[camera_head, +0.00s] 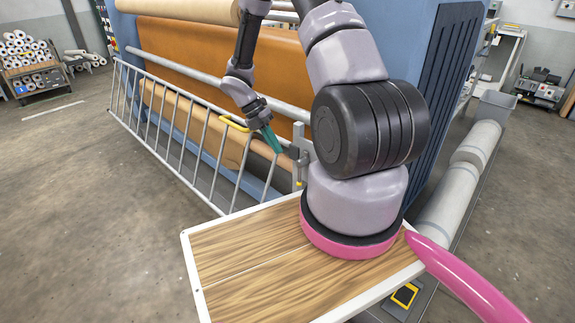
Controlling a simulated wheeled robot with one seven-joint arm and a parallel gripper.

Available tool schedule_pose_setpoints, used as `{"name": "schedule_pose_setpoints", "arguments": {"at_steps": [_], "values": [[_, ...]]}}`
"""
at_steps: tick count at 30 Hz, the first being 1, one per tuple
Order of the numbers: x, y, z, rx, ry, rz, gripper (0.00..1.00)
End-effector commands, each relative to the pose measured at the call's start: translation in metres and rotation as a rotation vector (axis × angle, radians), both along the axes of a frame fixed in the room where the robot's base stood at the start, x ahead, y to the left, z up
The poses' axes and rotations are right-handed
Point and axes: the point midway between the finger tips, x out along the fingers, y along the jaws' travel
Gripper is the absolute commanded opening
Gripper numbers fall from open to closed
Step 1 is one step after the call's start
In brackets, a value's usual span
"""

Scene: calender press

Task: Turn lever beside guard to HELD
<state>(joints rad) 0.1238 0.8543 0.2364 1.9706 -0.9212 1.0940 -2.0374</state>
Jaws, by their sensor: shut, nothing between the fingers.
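The guard (180,118) is a grey barred rail gate in front of the calender press. A yellow handle (234,124) sits on its top rail. At the guard's right end is a grey post (299,140) with a small dark grey part on it, probably the lever (295,153). Its setting and any HELD mark are too small to read. My gripper (276,147), with teal fingers, is shut and empty. It points down and right, close to the left of the dark part. I cannot tell whether they touch. My own arm hides what lies right of the post.
The blue press (435,95) with orange material (215,55) stands behind the guard. Grey rolls (460,185) lie along the right side. A rack of rolls (28,62) stands far left. The floor left of the guard is clear.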

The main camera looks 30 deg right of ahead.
Motion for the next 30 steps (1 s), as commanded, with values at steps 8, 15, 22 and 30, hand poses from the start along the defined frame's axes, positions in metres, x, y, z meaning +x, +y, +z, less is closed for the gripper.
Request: {"name": "schedule_pose_setpoints", "arguments": {"at_steps": [8,15,22,30], "values": [[0.002,0.025,0.012,0.104,-0.154,0.164,0.00],[0.003,0.027,0.012,0.106,-0.158,0.168,0.00],[0.000,0.023,0.001,0.107,-0.154,0.168,0.00],[-0.013,0.008,-0.047,0.107,-0.151,0.168,0.00]]}}
